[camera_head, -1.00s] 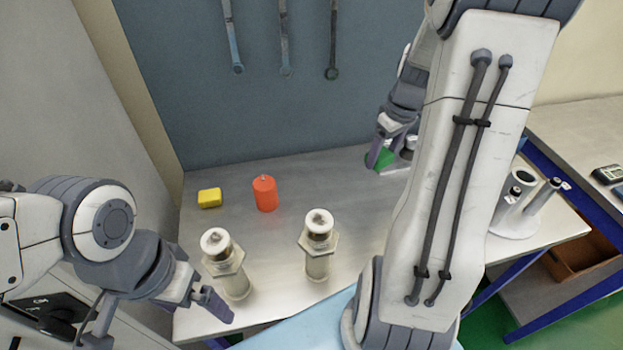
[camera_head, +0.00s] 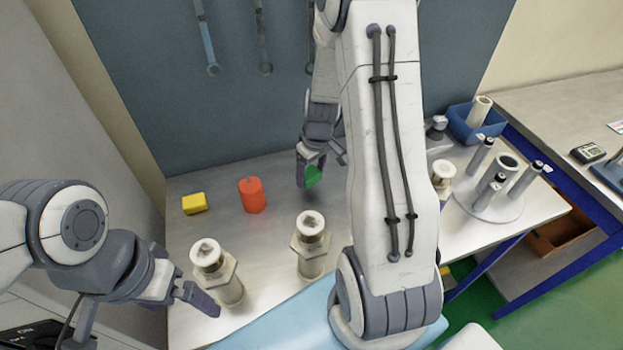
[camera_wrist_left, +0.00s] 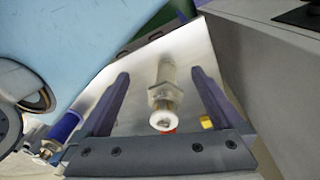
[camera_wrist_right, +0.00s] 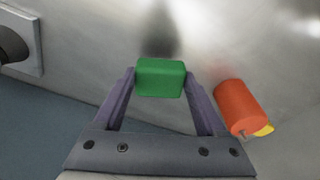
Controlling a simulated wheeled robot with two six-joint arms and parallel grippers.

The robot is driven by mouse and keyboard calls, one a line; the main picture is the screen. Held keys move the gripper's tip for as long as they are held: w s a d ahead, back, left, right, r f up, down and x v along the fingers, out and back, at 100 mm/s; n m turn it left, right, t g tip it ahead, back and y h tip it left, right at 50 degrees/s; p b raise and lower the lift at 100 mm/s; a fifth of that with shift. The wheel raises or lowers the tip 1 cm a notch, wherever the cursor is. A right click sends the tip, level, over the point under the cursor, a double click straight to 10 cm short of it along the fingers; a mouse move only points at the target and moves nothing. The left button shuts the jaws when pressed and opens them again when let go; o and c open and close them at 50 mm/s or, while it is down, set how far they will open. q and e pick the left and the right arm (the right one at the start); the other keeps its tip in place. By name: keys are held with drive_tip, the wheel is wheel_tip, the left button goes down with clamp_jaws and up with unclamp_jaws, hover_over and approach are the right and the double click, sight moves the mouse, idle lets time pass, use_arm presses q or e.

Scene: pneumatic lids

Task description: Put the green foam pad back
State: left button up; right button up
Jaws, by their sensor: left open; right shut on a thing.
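The green foam pad (camera_head: 313,176) is held between the fingers of my right gripper (camera_head: 311,172), above the back of the metal table. In the right wrist view the green foam pad (camera_wrist_right: 160,77) sits at the tips of the right gripper (camera_wrist_right: 160,85), with a dark shadow on the table beyond it. My left gripper (camera_head: 196,297) is open and empty at the table's front left. In the left wrist view the left gripper (camera_wrist_left: 163,85) has its fingers spread, with a white-capped fitting (camera_wrist_left: 163,95) showing between them.
An orange cylinder (camera_head: 253,195) and a yellow block (camera_head: 194,203) stand at the back left. Two white-capped fittings (camera_head: 215,272) (camera_head: 310,244) stand near the front. A round stand with posts (camera_head: 490,203) and a blue bin (camera_head: 468,124) are at the right. Table between the cylinder and pad is clear.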

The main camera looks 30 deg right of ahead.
sight(312, 175)
drive_tip(key=shift+f, duration=1.85)
drive_tip(key=shift+f, duration=0.1)
drive_tip(key=shift+f+b, duration=0.15)
drive_tip(key=shift+b, duration=0.15)
drive_tip(key=o, duration=1.2)
drive_tip(key=shift+o, duration=0.2)
drive_tip(key=shift+r+p, duration=0.35)
wheel_tip(312, 175, up, 12)
drive_tip(key=s, duration=0.1)
drive_tip(key=shift+s+d+f, duration=0.15)
drive_tip(key=shift+s, duration=0.25)
